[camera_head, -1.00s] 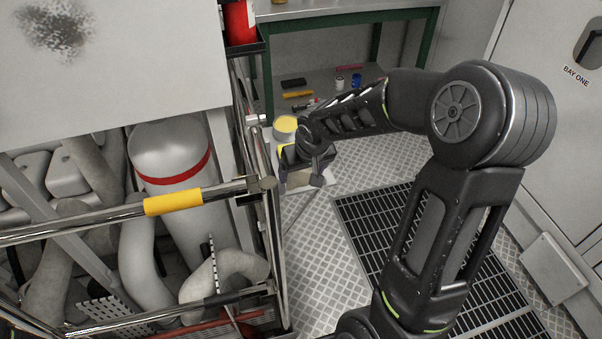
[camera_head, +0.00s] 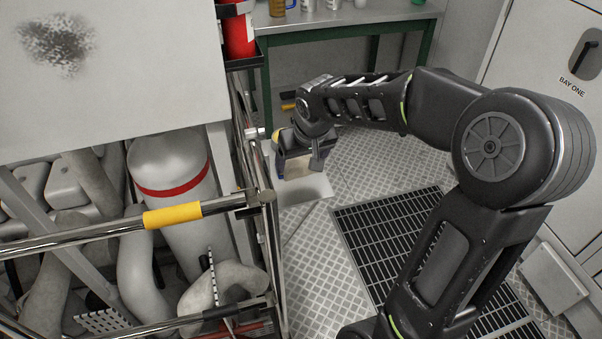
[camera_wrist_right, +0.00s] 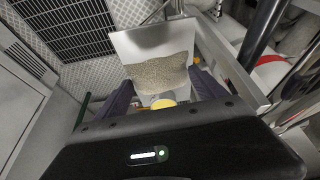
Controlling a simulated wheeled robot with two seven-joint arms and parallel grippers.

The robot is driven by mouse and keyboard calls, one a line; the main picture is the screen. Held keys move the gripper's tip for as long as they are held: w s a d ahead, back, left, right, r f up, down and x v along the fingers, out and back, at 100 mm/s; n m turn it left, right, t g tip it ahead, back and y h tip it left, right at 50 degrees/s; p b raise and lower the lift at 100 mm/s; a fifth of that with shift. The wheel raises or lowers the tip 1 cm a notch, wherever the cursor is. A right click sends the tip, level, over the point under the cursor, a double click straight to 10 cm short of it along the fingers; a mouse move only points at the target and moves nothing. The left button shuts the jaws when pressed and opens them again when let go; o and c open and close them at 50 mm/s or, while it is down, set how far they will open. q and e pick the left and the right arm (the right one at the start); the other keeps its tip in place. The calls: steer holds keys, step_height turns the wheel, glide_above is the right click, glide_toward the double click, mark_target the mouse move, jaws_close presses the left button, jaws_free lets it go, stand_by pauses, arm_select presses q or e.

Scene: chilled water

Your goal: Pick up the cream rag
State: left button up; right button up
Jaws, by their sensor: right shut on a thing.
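My right gripper (camera_head: 304,158) points down beside the railed rack. It also shows in the right wrist view (camera_wrist_right: 164,86), its two fingers apart with the cream rag (camera_wrist_right: 158,75) between them, shut on it. The rag is speckled beige and spans the gap between the fingers. In the head view a pale patch of the rag (camera_head: 297,169) shows between the fingers, partly hidden by them. A pale flat panel (camera_head: 315,188) lies below the gripper. Whether the rag still touches it is unclear. My left gripper is not in view.
The metal rail with a yellow sleeve (camera_head: 172,214) stands close left of the gripper. A yellow-topped can (camera_wrist_right: 162,103) is near the fingers. A green-legged bench (camera_head: 345,22) stands behind. A floor grate (camera_head: 395,235) and open tread-plate floor lie to the right.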

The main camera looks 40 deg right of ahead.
step_height(320, 180, up, 2)
steer(key=shift+r, duration=0.1)
stand_by(0.5)
steer(key=o, duration=0.7)
steer(key=c, duration=0.5)
steer(key=shift+s, duration=0.1)
steer(key=shift+c, duration=0.2)
